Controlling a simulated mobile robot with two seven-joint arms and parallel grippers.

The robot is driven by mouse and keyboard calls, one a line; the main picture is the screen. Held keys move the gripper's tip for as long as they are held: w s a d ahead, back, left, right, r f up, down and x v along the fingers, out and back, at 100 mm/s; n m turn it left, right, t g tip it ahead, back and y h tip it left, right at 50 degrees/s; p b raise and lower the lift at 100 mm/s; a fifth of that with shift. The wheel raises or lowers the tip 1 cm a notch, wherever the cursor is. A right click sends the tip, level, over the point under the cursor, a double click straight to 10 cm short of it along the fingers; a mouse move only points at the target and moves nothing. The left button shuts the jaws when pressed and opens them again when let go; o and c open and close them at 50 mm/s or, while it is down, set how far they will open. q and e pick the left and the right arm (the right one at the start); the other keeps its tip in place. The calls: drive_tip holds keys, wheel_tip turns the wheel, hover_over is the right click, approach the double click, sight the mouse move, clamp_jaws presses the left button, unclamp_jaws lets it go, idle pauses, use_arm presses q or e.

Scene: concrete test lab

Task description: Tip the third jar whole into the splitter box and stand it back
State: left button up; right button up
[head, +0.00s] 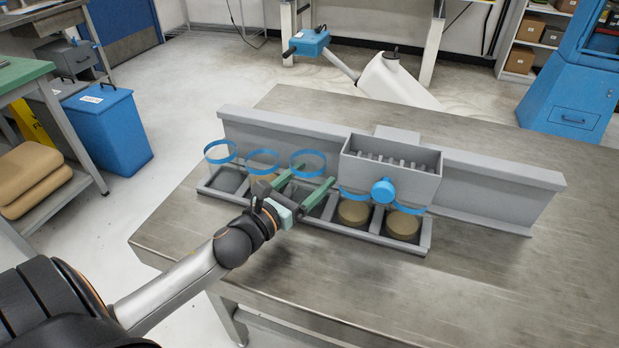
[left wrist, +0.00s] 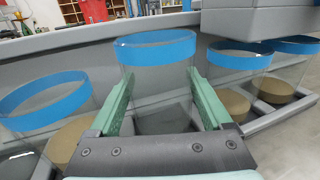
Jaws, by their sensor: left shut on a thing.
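A row of clear jars with blue rims stands in a grey rack (head: 425,240). My left gripper (head: 311,186), with green fingers, is shut on the third jar from the left (head: 308,163), one finger on each side. In the left wrist view this jar (left wrist: 155,47) is upright and shows no brown fill; my gripper (left wrist: 160,100) covers part of its base. I cannot tell whether it touches the rack floor. The two right jars hold brown material (head: 354,212). The grey splitter box (head: 385,172), with a slotted top and blue front knob, stands right of the held jar. My right gripper is not in view.
A long grey rail (head: 490,180) runs behind the jars. The second jar (left wrist: 45,100) stands close to the left finger, with brown material near its base. The metal table (head: 500,270) is clear at front right. A white container (head: 395,82) is beyond the table.

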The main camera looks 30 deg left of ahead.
sight(297, 198)
use_arm(q)
drive_tip(key=shift+f, duration=0.1)
idle(0.4)
drive_tip(key=shift+f, duration=0.4)
idle(0.4)
drive_tip(key=shift+f, duration=0.15)
drive_tip(key=shift+f+b, duration=0.4)
drive_tip(key=shift+b, duration=0.15)
drive_tip(key=shift+f, duration=0.2)
idle(0.4)
drive_tip(key=o, duration=1.5)
drive_tip(key=shift+s, duration=0.1)
drive_tip(key=shift+s+a, duration=0.15)
drive_tip(key=shift+s, duration=1.6)
drive_tip(key=shift+s+a, duration=0.15)
drive_tip(key=shift+s, duration=1.55)
drive_tip(key=shift+r, duration=0.15)
